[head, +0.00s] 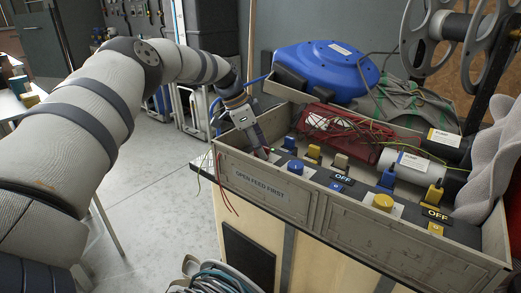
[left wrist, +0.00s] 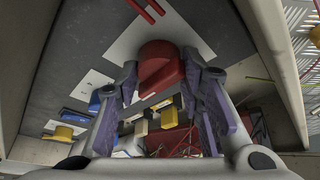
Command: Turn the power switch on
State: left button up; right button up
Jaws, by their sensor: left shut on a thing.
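A red knob (left wrist: 160,62) stands on a pale plate (left wrist: 197,38) on the dark panel in the left wrist view. My left gripper (left wrist: 161,82) has its two purple-padded fingers on either side of the knob and is shut on it. In the head view my left gripper (head: 261,148) reaches down at the left end of the control box (head: 345,210) and hides most of the knob. My right gripper is not in view.
Along the panel stand a blue knob (head: 295,167), a yellow knob (head: 383,202) and several small levers, with OFF labels (head: 342,181) at two places. Open floor (head: 150,190) is to the left.

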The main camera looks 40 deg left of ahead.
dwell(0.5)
pick_arm(q)
jog(key=o, duration=1.1)
jog(key=shift+o, duration=0.2)
jog(key=v, duration=1.2)
